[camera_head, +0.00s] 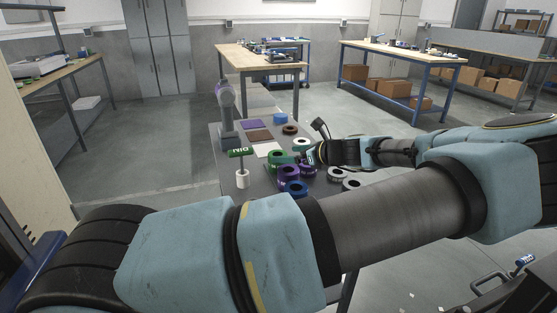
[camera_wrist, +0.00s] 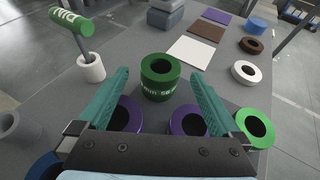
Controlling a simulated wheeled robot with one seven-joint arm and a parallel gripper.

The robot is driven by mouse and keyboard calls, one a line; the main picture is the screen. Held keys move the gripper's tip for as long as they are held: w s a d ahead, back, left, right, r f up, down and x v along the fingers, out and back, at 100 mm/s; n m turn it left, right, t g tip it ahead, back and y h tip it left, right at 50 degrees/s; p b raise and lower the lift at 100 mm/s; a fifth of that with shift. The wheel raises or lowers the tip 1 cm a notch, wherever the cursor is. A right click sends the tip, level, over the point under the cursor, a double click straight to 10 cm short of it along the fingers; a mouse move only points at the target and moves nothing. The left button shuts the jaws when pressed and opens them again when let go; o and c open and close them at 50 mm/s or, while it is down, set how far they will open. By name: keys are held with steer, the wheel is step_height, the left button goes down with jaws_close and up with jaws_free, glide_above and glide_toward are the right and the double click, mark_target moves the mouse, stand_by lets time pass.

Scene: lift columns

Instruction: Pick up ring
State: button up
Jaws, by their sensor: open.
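My gripper (camera_wrist: 160,76) is open and empty in the wrist view, its teal fingers spread. A thick green ring (camera_wrist: 157,91) with white lettering shows between and beyond the fingertips, with no visible contact. Two purple rings (camera_wrist: 118,124) (camera_wrist: 176,128) lie nearer, partly hidden by the gripper. A second green ring (camera_wrist: 240,136) is to the right of the right finger. White (camera_wrist: 236,76) and brown (camera_wrist: 243,48) rings lie farther right. In the head view my gripper (camera_head: 310,155) is low over the rings, and the green ring (camera_head: 270,161) is to its left.
A green-headed tool (camera_wrist: 72,31) marked DIN stands in a white holder (camera_wrist: 91,74) at the left. A white sheet (camera_wrist: 190,52) and brown (camera_wrist: 207,31) and purple (camera_wrist: 217,17) mats lie behind. The grey table (camera_head: 228,190) is crowded near the rings.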

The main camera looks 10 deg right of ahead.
mark_target(274, 155)
steer(key=p+x, duration=0.2)
steer(key=x, duration=0.2)
steer(key=shift+w+a+f, duration=0.15)
steer(key=shift+w+f, duration=0.05)
steer(key=shift+w, duration=0.1)
steer(key=shift+w+a+f, duration=0.25)
steer(key=shift+w+f, duration=0.05)
steer(key=shift+w, duration=0.05)
jaws_close()
stand_by(0.4)
